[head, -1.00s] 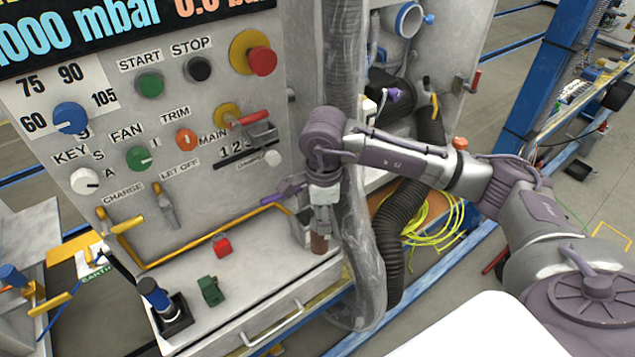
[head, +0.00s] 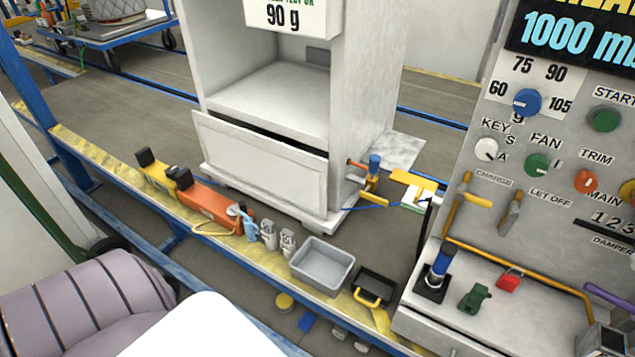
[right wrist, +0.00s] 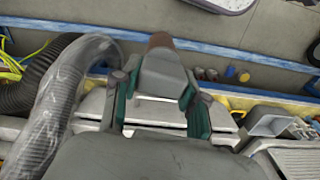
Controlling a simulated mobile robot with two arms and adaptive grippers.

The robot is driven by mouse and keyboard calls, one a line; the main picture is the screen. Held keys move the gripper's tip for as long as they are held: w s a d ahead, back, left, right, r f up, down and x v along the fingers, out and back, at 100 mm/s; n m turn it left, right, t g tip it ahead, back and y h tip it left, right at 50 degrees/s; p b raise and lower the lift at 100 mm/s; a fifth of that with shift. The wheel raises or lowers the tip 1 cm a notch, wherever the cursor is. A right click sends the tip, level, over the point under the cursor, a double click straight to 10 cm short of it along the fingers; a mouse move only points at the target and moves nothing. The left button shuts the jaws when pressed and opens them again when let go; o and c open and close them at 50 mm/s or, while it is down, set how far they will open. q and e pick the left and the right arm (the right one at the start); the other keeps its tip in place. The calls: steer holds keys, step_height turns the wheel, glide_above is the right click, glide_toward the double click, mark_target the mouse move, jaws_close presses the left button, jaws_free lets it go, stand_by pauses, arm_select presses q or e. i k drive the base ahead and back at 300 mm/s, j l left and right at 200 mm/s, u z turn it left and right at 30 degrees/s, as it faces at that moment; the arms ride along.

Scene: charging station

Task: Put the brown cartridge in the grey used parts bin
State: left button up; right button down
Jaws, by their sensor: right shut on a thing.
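The grey bin (head: 312,279) stands empty on the yellow-edged ledge in the middle of the head view. A grey open box that looks like this bin is at the right of the right wrist view (right wrist: 264,123). My right gripper (right wrist: 158,88) is shut on the brown cartridge (right wrist: 160,41), whose brown end sticks out beyond the fingers in the right wrist view. The rest of the cartridge is hard to make out. My left gripper is not in view.
A black tray (head: 377,284) with a yellow handle sits right of the bin. Left of the bin are grey fittings (head: 287,242) and an orange tool (head: 215,203). The control panel bench, with a red block (head: 509,280) and green block (head: 474,298), is at right. A ribbed hose (right wrist: 62,112) is left in the wrist view.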

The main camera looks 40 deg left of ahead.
mark_target(323, 273)
steer(key=j, duration=1.05)
steer(key=i+j, duration=0.1)
steer(key=j, duration=0.95)
steer(key=i+j, duration=0.1)
steer(key=j, duration=0.95)
